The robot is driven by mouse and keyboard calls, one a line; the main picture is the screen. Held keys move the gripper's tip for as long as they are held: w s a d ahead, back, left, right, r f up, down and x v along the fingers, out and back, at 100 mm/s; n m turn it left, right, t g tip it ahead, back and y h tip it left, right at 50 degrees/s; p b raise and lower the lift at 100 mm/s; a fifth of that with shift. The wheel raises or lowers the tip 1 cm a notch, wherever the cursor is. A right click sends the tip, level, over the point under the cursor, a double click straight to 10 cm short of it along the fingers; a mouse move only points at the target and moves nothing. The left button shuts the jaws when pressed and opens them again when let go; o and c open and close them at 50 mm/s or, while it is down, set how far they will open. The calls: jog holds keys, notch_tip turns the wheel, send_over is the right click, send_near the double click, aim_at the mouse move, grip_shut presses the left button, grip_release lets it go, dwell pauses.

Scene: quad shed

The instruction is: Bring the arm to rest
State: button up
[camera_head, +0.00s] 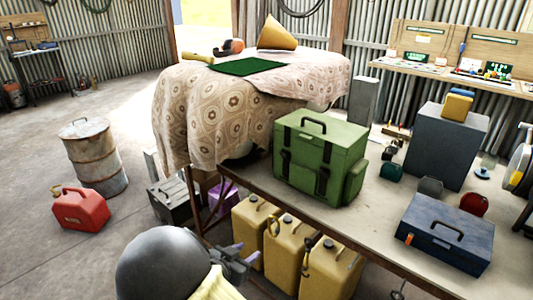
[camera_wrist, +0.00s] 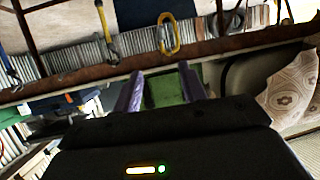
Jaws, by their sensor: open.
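My gripper (camera_head: 245,254) is low in the head view, in front of the yellow jerrycans (camera_head: 290,245) under the workbench edge. It is open, with its purple-tipped fingers apart. In the wrist view my gripper (camera_wrist: 163,90) has nothing held between the fingers. A green surface shows behind the gap, and a rusty beam (camera_wrist: 220,50) with a hanging yellow carabiner (camera_wrist: 169,34) lies beyond. Whether the fingers touch a jerrycan is unclear.
The workbench (camera_head: 345,222) holds a green case (camera_head: 320,157) and a blue toolbox (camera_head: 445,234). A patterned cloth (camera_head: 200,115) drapes a large form behind. A red fuel can (camera_head: 80,209) and rusty drum (camera_head: 95,157) stand on the left floor. Open floor lies around them.

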jog(key=w+d+r+n+g+y, duration=0.2)
jog(key=d+r+n+g+y, duration=0.15)
jog(key=d+y, duration=0.45)
jog(key=s+d+r+n+g+h, duration=0.25)
jog(key=s+d+g, duration=0.35)
jog(key=s+d, duration=1)
jog(key=w+p+v, duration=0.2)
jog(key=p+v, duration=0.7)
jog(key=w+d+r+p+v, duration=0.1)
jog(key=p+v, duration=0.8)
jog(key=p, duration=0.1)
jog(key=shift+d+r+y, duration=0.3)
jog(key=shift+d+y, duration=0.15)
jog(key=shift+w, duration=0.1)
dwell(0.4)
